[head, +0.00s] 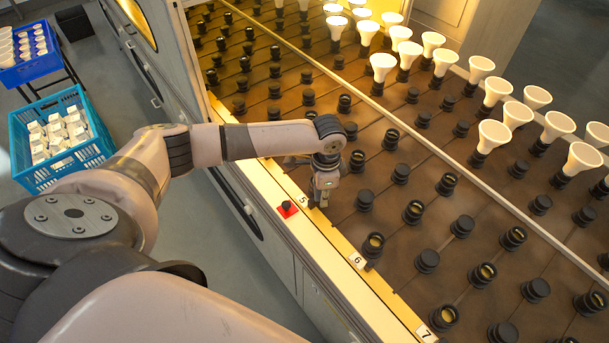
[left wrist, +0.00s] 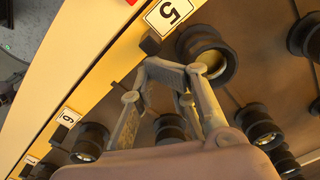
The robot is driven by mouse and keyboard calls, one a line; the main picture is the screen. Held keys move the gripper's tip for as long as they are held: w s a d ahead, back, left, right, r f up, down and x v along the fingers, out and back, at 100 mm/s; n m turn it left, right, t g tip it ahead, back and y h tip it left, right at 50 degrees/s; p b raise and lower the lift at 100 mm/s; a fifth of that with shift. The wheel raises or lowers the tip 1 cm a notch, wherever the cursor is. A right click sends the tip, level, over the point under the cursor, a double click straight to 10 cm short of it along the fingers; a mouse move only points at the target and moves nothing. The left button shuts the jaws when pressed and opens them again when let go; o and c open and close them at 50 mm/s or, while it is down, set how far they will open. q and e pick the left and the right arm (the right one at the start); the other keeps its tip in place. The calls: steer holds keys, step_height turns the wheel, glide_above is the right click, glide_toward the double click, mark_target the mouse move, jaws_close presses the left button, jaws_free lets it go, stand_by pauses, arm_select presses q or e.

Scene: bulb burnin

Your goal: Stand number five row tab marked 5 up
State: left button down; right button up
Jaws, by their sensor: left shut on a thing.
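The number five row tab (head: 303,198) is a white plate with a black 5 on the cream front ledge of the rack. In the left wrist view the plate (left wrist: 170,13) lies along the ledge, with a small black block (left wrist: 150,44) at its inner side. My left gripper (head: 322,197) points down just inside the ledge beside the tab. In the left wrist view its fingertips (left wrist: 170,70) are close together near the black block and a black socket (left wrist: 208,54). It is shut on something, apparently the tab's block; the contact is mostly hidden. My right gripper is not in view.
A red switch base (head: 287,209) with a black knob sits on the ledge near my gripper. Tabs 6 (head: 356,260) and 7 (head: 425,332) lie further along. Several empty sockets surround my gripper; white bulbs (head: 493,136) stand further back. A teal crate (head: 108,148) is at left.

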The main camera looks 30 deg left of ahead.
arm_select(q)
steer(key=shift+s+f, duration=0.1)
steer(key=shift+s, duration=0.2)
stand_by(0.5)
steer(key=shift+p, duration=0.55)
steer(key=shift+w+r+p, duration=0.2)
steer(key=shift+r+p, duration=0.25)
steer(key=shift+r, duration=0.1)
steer(key=shift+s+a+r+p, duration=0.1)
steer(key=shift+s+a+p, duration=0.05)
steer(key=shift+p, duration=0.25)
steer(key=shift+s+r+p, duration=0.3)
steer(key=shift+r+p, duration=0.2)
steer(key=shift+p, duration=0.9)
stand_by(1.6)
steer(key=shift+s+a+r+p, duration=0.3)
steer(key=shift+s+p, duration=0.2)
steer(key=shift+p, duration=0.85)
stand_by(1.4)
